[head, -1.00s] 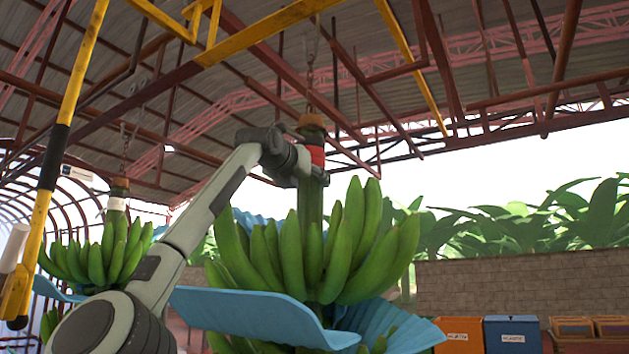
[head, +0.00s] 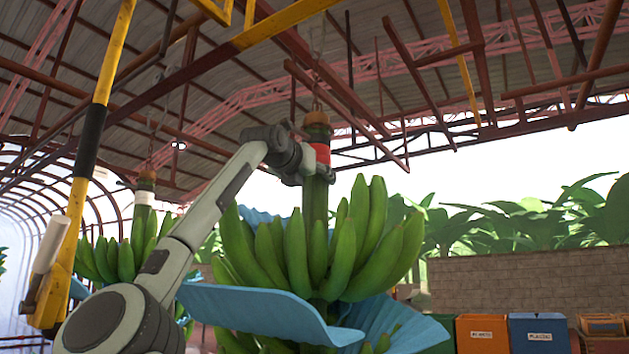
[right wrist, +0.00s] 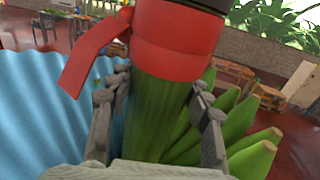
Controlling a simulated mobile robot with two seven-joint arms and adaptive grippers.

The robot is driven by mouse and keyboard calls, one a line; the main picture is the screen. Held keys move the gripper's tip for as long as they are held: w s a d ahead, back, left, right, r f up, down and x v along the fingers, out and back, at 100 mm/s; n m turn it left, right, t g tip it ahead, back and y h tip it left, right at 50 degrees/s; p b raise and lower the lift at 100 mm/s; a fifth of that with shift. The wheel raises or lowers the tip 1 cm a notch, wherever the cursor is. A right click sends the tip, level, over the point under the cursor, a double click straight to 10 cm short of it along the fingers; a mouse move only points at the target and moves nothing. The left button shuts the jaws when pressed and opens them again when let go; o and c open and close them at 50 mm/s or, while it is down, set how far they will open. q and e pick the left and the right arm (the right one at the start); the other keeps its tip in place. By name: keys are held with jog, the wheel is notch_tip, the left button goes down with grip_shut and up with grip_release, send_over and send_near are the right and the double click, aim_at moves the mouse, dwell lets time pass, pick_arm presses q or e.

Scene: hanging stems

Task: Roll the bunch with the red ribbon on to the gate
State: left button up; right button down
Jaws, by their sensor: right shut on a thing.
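The bunch with the red ribbon (head: 321,153) hangs upright from an overhead chain. Its green bananas (head: 300,245) fan out below a thick stem. The ribbon also shows in the right wrist view (right wrist: 172,45), wrapped around the stem with a loose tail. My right gripper (head: 306,172) is shut on the stem (right wrist: 158,105) just below the ribbon, with a finger on each side in the right wrist view. A yellow and black post (head: 90,140) with yellow bars above stands at the left; I cannot tell if it is the gate. My left gripper is out of view.
A second bunch (head: 118,258) with a white band hangs at the left, behind my arm. Blue sheets (head: 255,312) surround the held bunch. Orange and blue bins (head: 538,333) stand at the lower right by a block wall (head: 520,284). Red roof beams cross overhead.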

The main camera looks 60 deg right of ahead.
jog(key=shift+f, duration=0.1)
jog(key=c, duration=1)
grip_release()
jog(key=o, duration=0.3)
jog(key=shift+w+a, duration=0.1)
jog(key=shift+w, duration=0.15)
jog(key=shift+s, duration=0.1)
jog(key=a, duration=0.4)
jog(key=s+a, duration=0.1)
jog(key=a, duration=0.2)
jog(key=s+a, duration=0.1)
jog(key=a, duration=0.3)
jog(key=shift+s+a, duration=0.2)
jog(key=shift+a, duration=0.15)
